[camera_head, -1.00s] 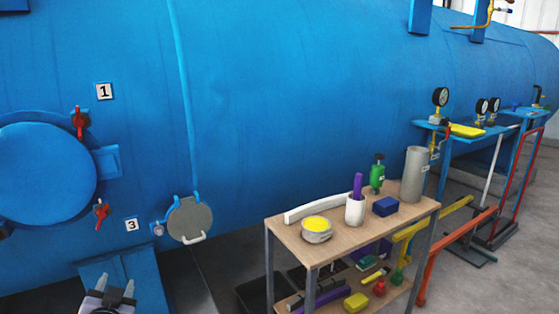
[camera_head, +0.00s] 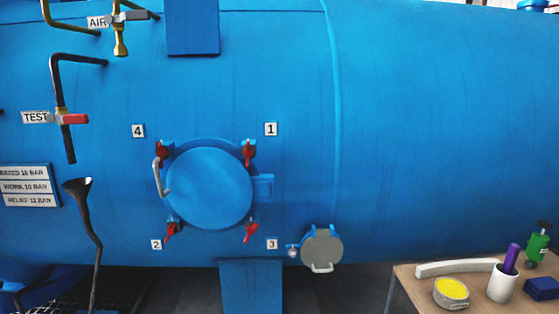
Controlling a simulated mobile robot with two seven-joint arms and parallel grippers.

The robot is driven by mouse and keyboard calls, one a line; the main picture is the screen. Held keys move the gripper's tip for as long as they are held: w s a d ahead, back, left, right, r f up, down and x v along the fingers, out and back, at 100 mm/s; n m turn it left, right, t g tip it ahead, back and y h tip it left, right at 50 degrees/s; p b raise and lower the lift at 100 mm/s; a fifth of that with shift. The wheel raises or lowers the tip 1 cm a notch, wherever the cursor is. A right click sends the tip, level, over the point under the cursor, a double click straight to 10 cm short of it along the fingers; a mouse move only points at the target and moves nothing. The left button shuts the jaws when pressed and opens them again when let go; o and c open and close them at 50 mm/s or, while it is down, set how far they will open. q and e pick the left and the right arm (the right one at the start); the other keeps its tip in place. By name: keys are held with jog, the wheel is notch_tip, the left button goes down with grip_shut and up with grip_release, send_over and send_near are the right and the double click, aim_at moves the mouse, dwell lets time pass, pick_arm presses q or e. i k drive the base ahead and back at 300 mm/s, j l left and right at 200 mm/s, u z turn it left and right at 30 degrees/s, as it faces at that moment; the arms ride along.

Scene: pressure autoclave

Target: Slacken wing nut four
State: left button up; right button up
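Wing nut four (camera_head: 161,152) is red and sits at the upper left of the round blue door (camera_head: 208,190), below and right of the label 4 (camera_head: 138,131). Three similar red wing nuts sit around the door: one (camera_head: 248,152) by label 1, one (camera_head: 171,231) by label 2 and one (camera_head: 250,233) by label 3. A pale handle (camera_head: 159,178) is on the door's left edge, just below wing nut four. The door lies against the vessel. Neither of my grippers shows in the current view.
A wooden-topped cart (camera_head: 415,290) stands at the lower right with a yellow-topped tin (camera_head: 451,292), a white cup (camera_head: 501,284) and a blue block (camera_head: 541,288). A small grey hatch (camera_head: 322,249) is right of the door. Pipes with a red-handled valve (camera_head: 73,119) and a black funnel (camera_head: 78,188) are at left.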

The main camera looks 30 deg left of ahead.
aim_at(162, 153)
jog(key=u, duration=1.6)
